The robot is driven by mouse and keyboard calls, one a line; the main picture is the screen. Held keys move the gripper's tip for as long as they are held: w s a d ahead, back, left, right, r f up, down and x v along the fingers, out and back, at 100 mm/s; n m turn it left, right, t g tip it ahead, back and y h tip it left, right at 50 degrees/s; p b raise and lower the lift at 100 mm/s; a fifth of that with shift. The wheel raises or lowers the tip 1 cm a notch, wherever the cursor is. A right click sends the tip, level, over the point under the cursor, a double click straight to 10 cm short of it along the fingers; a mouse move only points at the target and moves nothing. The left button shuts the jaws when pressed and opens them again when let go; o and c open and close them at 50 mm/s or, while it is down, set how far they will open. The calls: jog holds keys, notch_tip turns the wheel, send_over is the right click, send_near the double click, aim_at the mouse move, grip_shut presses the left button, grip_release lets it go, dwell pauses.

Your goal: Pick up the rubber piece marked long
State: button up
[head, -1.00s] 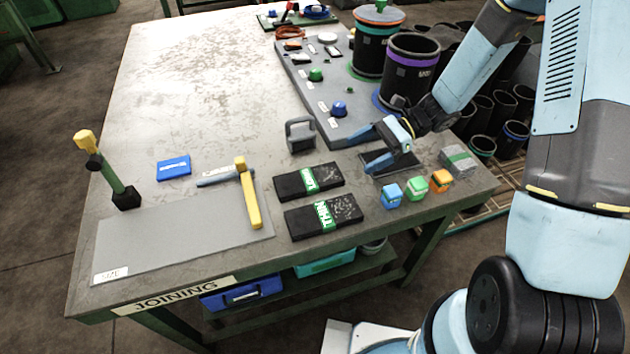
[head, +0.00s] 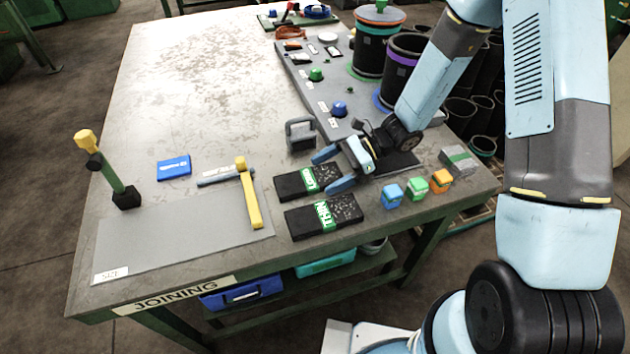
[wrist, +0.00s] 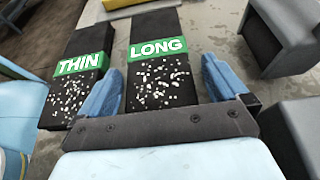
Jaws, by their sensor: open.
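The rubber piece marked long (head: 293,185) is a black slab with a green label and white speckles on its right end. It lies flat on the table, and in the wrist view (wrist: 158,65) its LONG label reads clearly. My gripper (head: 328,171) is open, with one blue finger on each side of the slab's speckled end in the picture. In the wrist view the fingers (wrist: 160,82) flank the slab, with gaps on both sides. I cannot tell how high they are above the table. A similar piece marked thin (head: 340,212) lies just in front of it.
A grey weight-like block with a handle (head: 300,133) stands close behind the long piece. Blue, green and orange small blocks (head: 416,190) sit to the right. The table's back left is clear.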

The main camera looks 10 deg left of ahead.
jog(key=c, duration=1.1)
jog(key=shift+r, duration=0.1)
